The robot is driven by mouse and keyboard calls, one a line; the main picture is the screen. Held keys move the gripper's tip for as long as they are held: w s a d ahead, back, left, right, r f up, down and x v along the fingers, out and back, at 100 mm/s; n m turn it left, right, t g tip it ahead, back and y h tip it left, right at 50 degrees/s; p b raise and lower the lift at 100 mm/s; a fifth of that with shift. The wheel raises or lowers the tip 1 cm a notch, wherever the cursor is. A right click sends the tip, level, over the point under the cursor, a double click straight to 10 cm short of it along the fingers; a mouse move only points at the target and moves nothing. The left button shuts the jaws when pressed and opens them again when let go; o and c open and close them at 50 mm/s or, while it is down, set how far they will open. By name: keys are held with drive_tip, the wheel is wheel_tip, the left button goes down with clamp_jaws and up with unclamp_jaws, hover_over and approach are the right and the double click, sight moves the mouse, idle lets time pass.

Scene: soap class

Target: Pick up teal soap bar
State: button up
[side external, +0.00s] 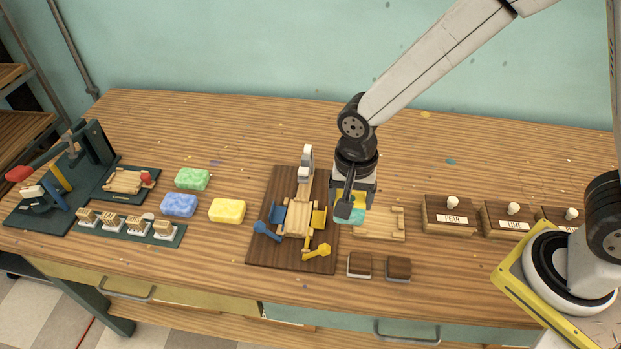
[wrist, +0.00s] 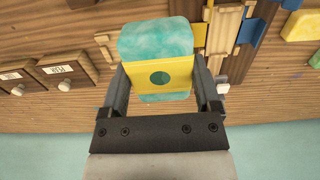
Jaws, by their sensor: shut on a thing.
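The teal soap bar (side external: 350,214) is held low in my gripper (side external: 352,198), beside a slatted wooden tray (side external: 380,223). In the wrist view, the marbled teal soap bar (wrist: 156,38) sits between the two dark fingers of my gripper (wrist: 159,68). A yellow band with a round teal dot (wrist: 158,77) crosses the bar. The fingers are shut on the bar's sides. The side view does not show clearly whether its lower end clears the table.
Left of my gripper stands a dark board (side external: 262,240) with a wooden device. Green (side external: 192,179), blue (side external: 178,205) and yellow (side external: 227,210) soap bars lie farther left. Labelled boxes with knobs (side external: 450,215) stand right. Two small dark blocks (side external: 360,265) lie in front.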

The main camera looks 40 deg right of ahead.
sight(379, 221)
drive_tip(key=shift+s+d+r, duration=0.15)
drive_tip(key=shift+s+r, duration=0.05)
drive_tip(key=shift+s, duration=0.2)
drive_tip(key=shift+s+d+r, duration=0.1)
drive_tip(key=shift+s+r, duration=0.1)
drive_tip(key=shift+s, duration=0.2)
drive_tip(key=shift+d, duration=0.1)
drive_tip(key=m, duration=0.1)
drive_tip(key=d+f+m, duration=0.1)
drive_tip(key=m, duration=0.1)
drive_tip(key=shift+w+d+f, duration=0.15)
drive_tip(key=shift+w+d, duration=0.15)
drive_tip(key=d+f+m, duration=0.2)
drive_tip(key=m, duration=0.3)
drive_tip(key=d+f+m, duration=0.2)
drive_tip(key=d+m, duration=0.1)
drive_tip(key=m, duration=0.2)
drive_tip(key=w+d+f+m, duration=0.1)
drive_tip(key=d+m, duration=0.2)
drive_tip(key=m, duration=0.2)
drive_tip(key=shift+d+f, duration=0.2)
drive_tip(key=shift+f, duration=0.2)
drive_tip(key=shift+f, duration=0.1)
drive_tip(key=shift+f, duration=2.75)
drive_tip(key=shift+f, duration=0.6)
